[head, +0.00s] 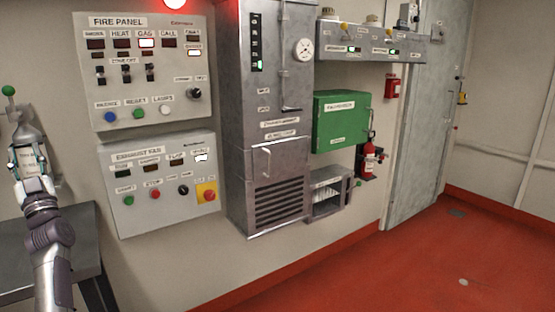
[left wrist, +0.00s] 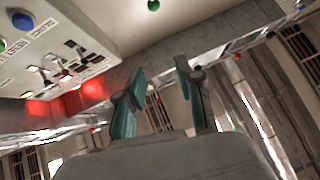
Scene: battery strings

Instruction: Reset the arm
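My left arm comes in at the left edge of the head view, raised in front of the wall. Its gripper (head: 27,160) is small there, beside a grey fitting with a green ball on top. In the left wrist view the left gripper (left wrist: 160,85) shows two teal fingers standing apart, with nothing between them. My right gripper is in neither view.
The fire panel (head: 147,70) and exhaust fan panel (head: 162,184) are on the wall right of my left arm. A grey cabinet (head: 268,110), green box (head: 341,122) and fire extinguisher (head: 369,160) follow. A metal table (head: 50,245) is lower left. The red floor (head: 420,265) is clear at right.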

